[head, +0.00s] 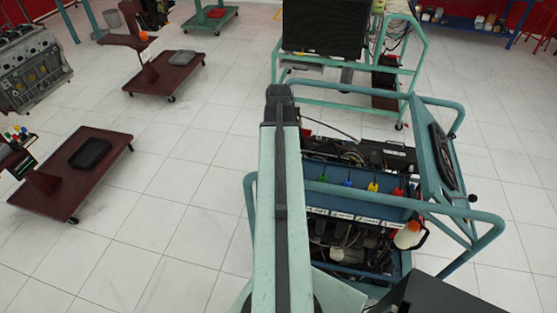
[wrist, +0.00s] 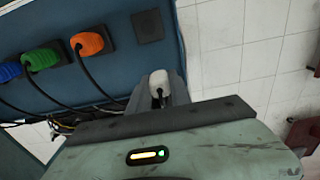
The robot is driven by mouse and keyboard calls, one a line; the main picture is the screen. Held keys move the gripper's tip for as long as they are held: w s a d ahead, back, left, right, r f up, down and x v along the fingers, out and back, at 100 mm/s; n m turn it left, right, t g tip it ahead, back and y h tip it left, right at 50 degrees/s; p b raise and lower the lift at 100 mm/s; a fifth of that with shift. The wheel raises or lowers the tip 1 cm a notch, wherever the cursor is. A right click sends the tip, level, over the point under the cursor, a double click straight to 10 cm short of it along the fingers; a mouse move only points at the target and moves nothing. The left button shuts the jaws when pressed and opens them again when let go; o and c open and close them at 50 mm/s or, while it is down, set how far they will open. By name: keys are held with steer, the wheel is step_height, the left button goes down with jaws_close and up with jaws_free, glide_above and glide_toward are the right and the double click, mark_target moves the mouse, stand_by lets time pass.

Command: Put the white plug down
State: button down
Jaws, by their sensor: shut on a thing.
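The white plug (wrist: 157,80) shows in the wrist view between the fingers of my gripper (wrist: 159,88), which is shut on it. A dark cord shows at the plug's near end. The plug appears beside the edge of a blue panel (wrist: 115,75); I cannot tell whether it touches it. The plug is hidden there.
The wrist view shows an orange plug (wrist: 90,42), a green plug (wrist: 40,58) and a bare dark square (wrist: 147,26) on the panel. In the head view, a second trainer (head: 345,95) stands behind and a dark red cart (head: 75,195) left. Tiled floor between is clear.

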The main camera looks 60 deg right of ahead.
step_height(320, 180, down, 4)
steer(key=b, duration=0.2)
steer(key=shift+r+b, duration=0.25)
steer(key=shift+b, duration=0.1)
steer(key=shift+r, duration=0.2)
steer(key=shift+f, duration=0.15)
steer(key=c, duration=1.2)
jaws_free()
step_height(320, 180, up, 12)
steer(key=p, duration=1.2)
steer(key=shift+r+p, duration=0.25)
steer(key=shift+p, duration=0.05)
steer(key=shift+f, duration=0.1)
